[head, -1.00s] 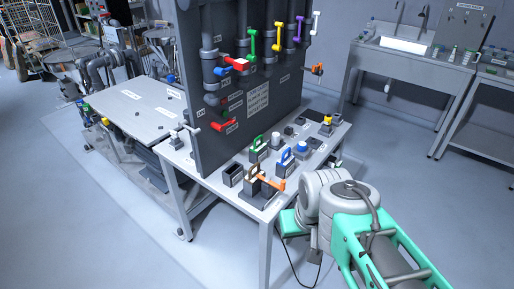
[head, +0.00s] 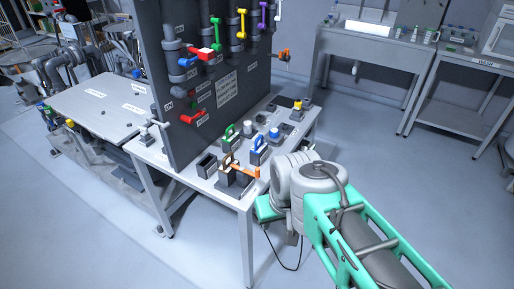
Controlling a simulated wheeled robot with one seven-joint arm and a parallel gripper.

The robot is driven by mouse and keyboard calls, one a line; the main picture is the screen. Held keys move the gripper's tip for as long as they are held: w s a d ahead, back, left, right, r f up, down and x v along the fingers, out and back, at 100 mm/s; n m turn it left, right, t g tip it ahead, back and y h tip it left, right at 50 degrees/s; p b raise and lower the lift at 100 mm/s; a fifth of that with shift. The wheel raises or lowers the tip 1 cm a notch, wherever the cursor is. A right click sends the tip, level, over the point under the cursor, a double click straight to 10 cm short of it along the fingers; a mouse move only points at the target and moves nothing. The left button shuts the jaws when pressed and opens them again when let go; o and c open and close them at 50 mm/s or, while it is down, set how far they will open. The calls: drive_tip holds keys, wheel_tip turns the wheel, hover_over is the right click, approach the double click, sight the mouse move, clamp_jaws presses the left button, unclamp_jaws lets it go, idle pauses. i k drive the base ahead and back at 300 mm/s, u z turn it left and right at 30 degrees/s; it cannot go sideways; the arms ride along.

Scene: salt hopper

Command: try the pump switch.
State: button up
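I cannot make out which part is the pump switch; the labels are too small to read. The metal bench (head: 233,200) carries several small controls: a part with an orange lever (head: 243,171) at the front, a green-handled block (head: 230,134), a blue-handled block (head: 259,150), a blue round knob (head: 274,132) and a yellow-topped part (head: 297,105). My arm, grey and teal, is folded in the foreground, to the right of the bench's near end. My gripper's fingers do not show in the head view.
A dark upright panel (head: 236,92) with pipes and coloured valve handles stands along the bench. A lower metal table (head: 105,100) is at left. A sink counter (head: 350,44) and a side table (head: 450,75) stand at the back right. The floor on the right is clear.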

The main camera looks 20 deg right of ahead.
sight(185, 118)
drive_tip(key=k, duration=0.5)
drive_tip(key=z, duration=0.75)
drive_tip(key=i, duration=0.8)
drive_tip(key=u, duration=2.25)
drive_tip(key=i, duration=0.5)
drive_tip(key=z, duration=0.05)
